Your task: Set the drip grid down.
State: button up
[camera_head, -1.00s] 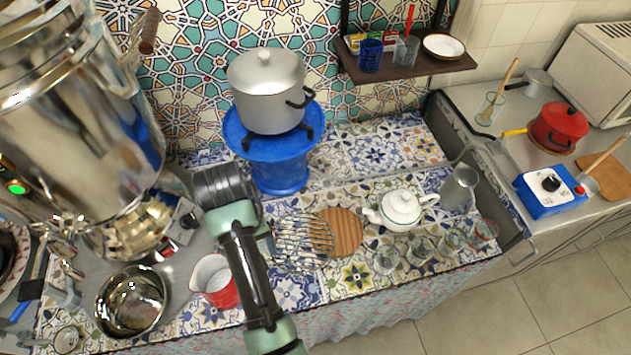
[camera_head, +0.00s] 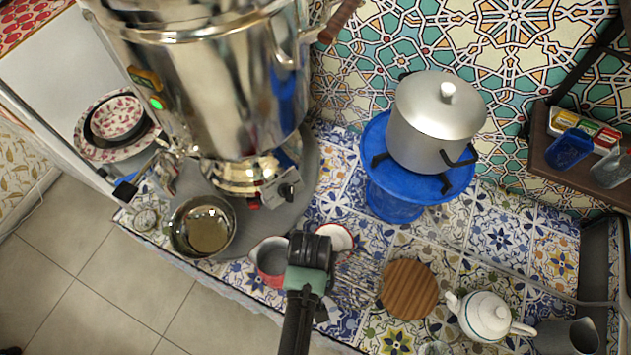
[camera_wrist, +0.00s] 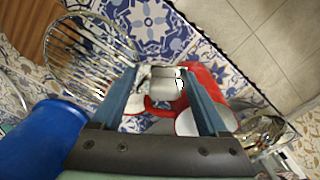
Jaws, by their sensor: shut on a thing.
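My gripper (camera_wrist: 165,90) shows in the wrist view with its two fingers around a small shiny metal piece. The wire drip grid (camera_wrist: 88,60) spreads to the left of the fingers, with its edge by the left finger; the metal piece seems to belong to it. In the head view the grid (camera_head: 352,283) is a blur of thin wires right of my gripper (camera_head: 322,292), above the tiled counter. Its height over the tiles is hard to tell. The samovar (camera_head: 215,85) stands at the upper left on a grey base.
A red mug (camera_head: 268,262) and a white, red-rimmed dish (camera_head: 338,237) are close to my gripper. A metal bowl (camera_head: 202,226) stands left, a wooden round (camera_head: 408,289) and white teapot (camera_head: 487,315) right. A pot (camera_head: 436,120) sits on a blue stand (camera_head: 392,203) behind.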

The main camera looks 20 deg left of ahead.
jog(key=shift+w+f, duration=0.1)
jog(key=shift+f, duration=2.85)
jog(key=o, duration=1.4)
